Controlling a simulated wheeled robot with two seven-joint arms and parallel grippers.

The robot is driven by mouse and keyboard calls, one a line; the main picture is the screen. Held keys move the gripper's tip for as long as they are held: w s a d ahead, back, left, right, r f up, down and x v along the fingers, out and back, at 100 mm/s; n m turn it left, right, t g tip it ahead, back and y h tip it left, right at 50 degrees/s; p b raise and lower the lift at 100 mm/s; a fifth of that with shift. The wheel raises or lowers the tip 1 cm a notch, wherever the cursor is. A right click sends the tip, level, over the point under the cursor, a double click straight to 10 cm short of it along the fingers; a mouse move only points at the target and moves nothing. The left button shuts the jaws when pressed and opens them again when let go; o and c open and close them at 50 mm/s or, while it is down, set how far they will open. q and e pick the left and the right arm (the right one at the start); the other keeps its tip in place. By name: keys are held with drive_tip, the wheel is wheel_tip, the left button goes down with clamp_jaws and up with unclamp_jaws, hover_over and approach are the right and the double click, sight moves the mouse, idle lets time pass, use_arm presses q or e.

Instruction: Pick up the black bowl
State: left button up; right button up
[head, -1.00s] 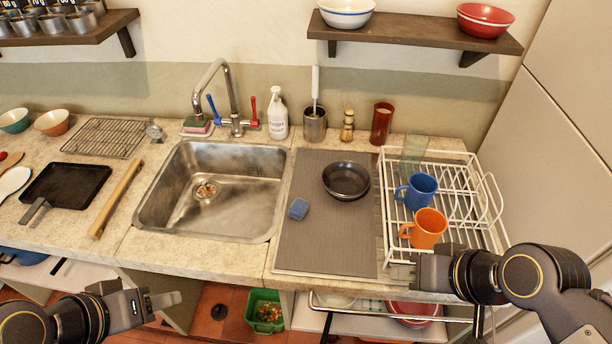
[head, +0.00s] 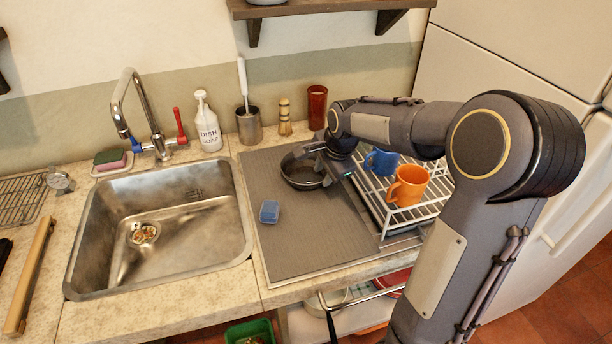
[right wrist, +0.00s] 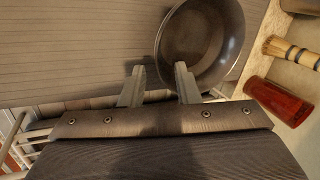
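The black bowl (head: 300,172) sits upright on the grey ribbed mat (head: 318,232) right of the sink. In the right wrist view the bowl (right wrist: 200,42) fills the upper middle. My right gripper (head: 326,166) is at the bowl's right side, its arm reaching in from the right. In the right wrist view my right gripper (right wrist: 159,82) is open, with its two fingers apart. One finger shows outside the bowl's rim and the other overlaps the bowl, with the rim's edge between them. I cannot tell whether either touches. My left gripper is out of view.
A white dish rack (head: 432,200) with a blue mug (head: 381,162) and an orange mug (head: 408,186) stands close beside my right arm. A blue sponge (head: 269,211) lies on the mat. A utensil holder (head: 249,126), brush (head: 285,118) and red cup (head: 317,107) stand behind the bowl.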

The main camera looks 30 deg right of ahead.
sight(319, 180)
drive_tip(key=x, duration=0.5)
drive_tip(key=shift+a, duration=0.1)
clamp_jaws()
drive_tip(key=shift+r, duration=0.1)
